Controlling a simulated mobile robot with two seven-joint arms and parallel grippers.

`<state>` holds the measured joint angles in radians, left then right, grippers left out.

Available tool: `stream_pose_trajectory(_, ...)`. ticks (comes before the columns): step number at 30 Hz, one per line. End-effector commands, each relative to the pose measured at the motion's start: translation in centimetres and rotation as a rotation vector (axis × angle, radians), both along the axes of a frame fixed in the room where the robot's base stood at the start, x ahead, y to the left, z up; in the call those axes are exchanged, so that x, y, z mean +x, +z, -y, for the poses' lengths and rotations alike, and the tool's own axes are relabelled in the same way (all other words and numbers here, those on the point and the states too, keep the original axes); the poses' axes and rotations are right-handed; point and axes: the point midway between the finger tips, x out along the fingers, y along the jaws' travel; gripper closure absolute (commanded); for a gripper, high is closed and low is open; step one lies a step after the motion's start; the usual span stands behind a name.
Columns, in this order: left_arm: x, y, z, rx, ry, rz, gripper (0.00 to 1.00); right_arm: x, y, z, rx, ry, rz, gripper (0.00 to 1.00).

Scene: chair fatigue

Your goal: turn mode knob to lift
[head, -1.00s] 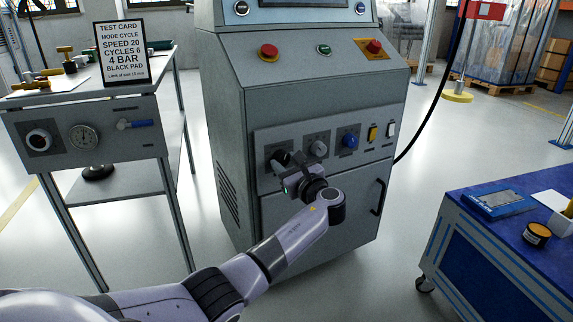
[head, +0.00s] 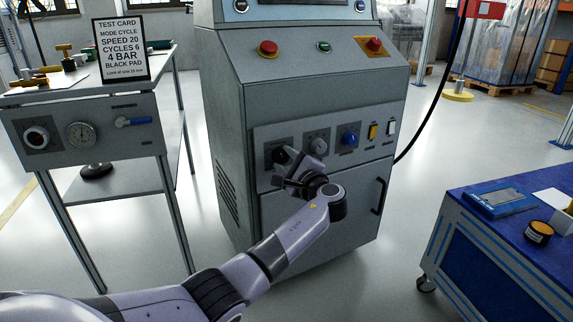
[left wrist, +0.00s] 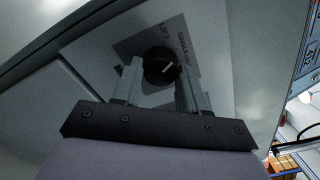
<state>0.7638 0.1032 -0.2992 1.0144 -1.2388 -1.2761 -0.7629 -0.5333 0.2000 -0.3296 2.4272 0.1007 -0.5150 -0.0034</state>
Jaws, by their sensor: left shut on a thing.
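The mode knob (left wrist: 155,58) is a round black knob with a white pointer line, on a grey plate of the machine's front panel. In the left wrist view it sits between the two fingers of my left gripper (left wrist: 160,74), which is shut on it. The pointer slants up and right in that view, toward the longer label rather than the "LIFT" label (left wrist: 163,31). In the head view my left gripper (head: 284,158) reaches the leftmost control of the row and partly hides the knob. My right gripper is out of view.
Right of the gripper on the panel are a grey knob (head: 318,147), a blue knob (head: 350,139), a yellow switch (head: 373,132) and a white switch (head: 390,128). A test card (head: 121,50) stands on the left bench. A blue-topped cart (head: 500,235) stands at right.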

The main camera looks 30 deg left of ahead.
Motion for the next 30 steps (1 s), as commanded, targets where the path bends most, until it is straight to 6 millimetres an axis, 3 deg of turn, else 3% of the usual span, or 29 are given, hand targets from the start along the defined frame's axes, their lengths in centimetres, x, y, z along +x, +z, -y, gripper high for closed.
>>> stream_pose_trajectory(15, 0.02, 0.02, 0.12, -0.21, 0.0, 0.383, 0.88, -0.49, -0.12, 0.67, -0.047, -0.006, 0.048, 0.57)
stream_pose_trajectory(30, 0.01, 0.07, 0.14, -0.29, 0.0, 0.53, 0.88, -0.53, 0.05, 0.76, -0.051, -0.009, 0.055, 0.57)
